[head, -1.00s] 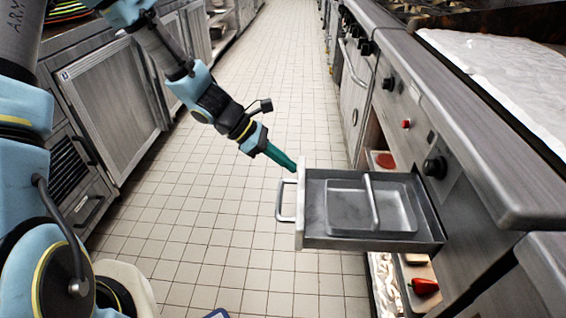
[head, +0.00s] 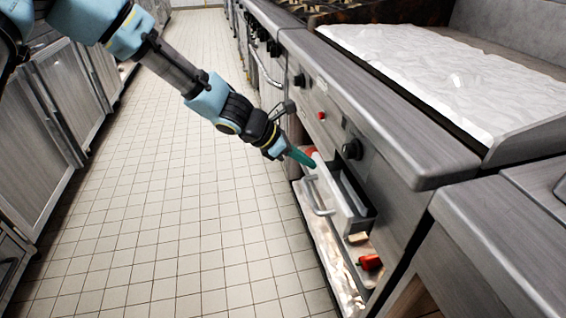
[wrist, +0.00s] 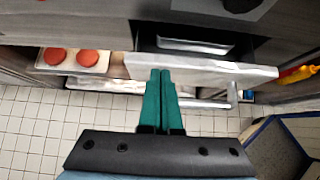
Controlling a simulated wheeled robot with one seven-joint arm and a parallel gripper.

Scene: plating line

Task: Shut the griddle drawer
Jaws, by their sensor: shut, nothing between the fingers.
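The griddle drawer (head: 330,199) is partly open, sticking out a short way from the front of the griddle unit (head: 347,130). Its handle (head: 318,197) is on the outer face. My gripper (head: 312,163) is shut and empty, its green fingertips at the far top part of the drawer front. In the wrist view the shut fingers (wrist: 160,75) reach the light drawer front (wrist: 205,72), and they look to be touching it or very close. A tray inside the drawer shows in the gap behind the front (wrist: 195,46).
Below the drawer, an open shelf holds a red pepper (head: 369,262). In the wrist view, a board with two round red items (wrist: 87,60) lies on the shelf to the left. The tiled floor (head: 190,200) beside the unit is clear.

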